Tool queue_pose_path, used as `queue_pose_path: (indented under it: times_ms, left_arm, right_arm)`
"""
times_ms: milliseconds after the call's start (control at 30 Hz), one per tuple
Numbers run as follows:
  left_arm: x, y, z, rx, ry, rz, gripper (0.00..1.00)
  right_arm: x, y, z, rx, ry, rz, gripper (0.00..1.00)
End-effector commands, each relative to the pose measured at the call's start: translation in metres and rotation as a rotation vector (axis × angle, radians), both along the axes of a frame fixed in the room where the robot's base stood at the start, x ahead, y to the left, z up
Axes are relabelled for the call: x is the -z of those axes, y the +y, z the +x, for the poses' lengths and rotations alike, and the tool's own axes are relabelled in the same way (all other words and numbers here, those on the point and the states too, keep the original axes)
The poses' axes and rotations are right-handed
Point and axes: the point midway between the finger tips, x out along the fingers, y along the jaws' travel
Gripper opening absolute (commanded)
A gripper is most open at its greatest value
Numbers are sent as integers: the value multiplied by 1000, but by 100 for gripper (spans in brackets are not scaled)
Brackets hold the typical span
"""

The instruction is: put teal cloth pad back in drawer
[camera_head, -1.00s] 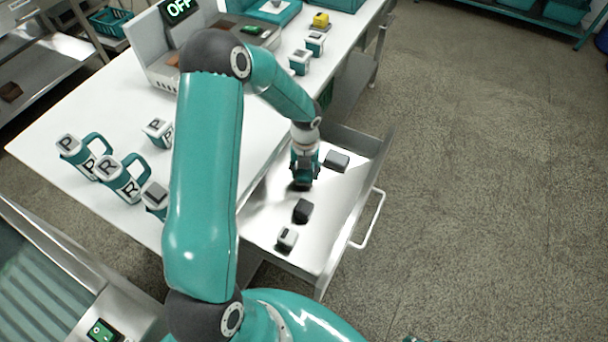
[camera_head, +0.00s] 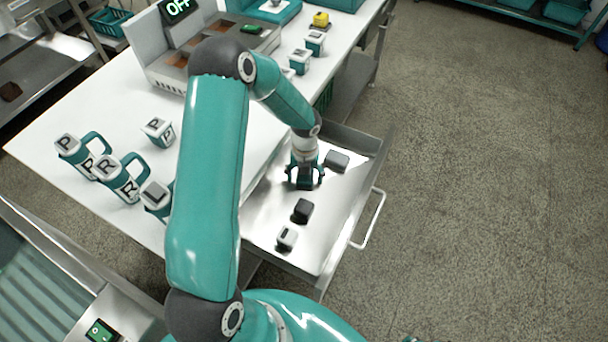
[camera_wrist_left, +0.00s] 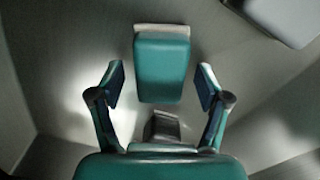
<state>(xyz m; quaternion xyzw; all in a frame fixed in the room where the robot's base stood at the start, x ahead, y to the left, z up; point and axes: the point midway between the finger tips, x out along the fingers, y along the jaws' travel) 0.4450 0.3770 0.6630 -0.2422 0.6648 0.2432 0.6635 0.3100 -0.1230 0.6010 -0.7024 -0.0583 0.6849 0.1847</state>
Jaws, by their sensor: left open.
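The teal cloth pad (camera_wrist_left: 160,68) lies on the drawer floor in the left wrist view, with a pale edge at its far end. In the head view it is a small dark shape, mostly hidden under the gripper. My left gripper (camera_head: 305,176) is open, and its fingers (camera_wrist_left: 160,88) stand on both sides of the pad, apart from it. The metal drawer (camera_head: 335,208) is pulled out from the white table. My right gripper is not in view.
The drawer also holds a dark block (camera_head: 337,161), a black block (camera_head: 302,210) and a grey-white block (camera_head: 287,238). The white table (camera_head: 75,205) carries teal lettered mugs (camera_head: 120,178) and small boxes (camera_head: 300,62). Floor right of the drawer is clear.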

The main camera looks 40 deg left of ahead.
Motion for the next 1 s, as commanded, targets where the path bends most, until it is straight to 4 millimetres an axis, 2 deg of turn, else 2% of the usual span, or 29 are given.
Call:
queue_pose_path:
  times_ms: [233, 500, 700, 833, 1000]
  left_arm:
    - [-21, 0, 1, 0, -2, 2, 76]
    - [-75, 0, 1, 0, -5, 2, 76]
    - [-108, 0, 1, 1, -4, 2, 76]
    - [-119, 0, 1, 0, -2, 1, 76]
    - [-122, 0, 0, 0, 0, 0, 76]
  right_arm:
    - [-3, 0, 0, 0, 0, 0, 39]
    - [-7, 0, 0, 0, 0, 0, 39]
    - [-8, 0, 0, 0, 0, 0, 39]
    - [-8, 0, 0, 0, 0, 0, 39]
    - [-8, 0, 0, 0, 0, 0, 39]
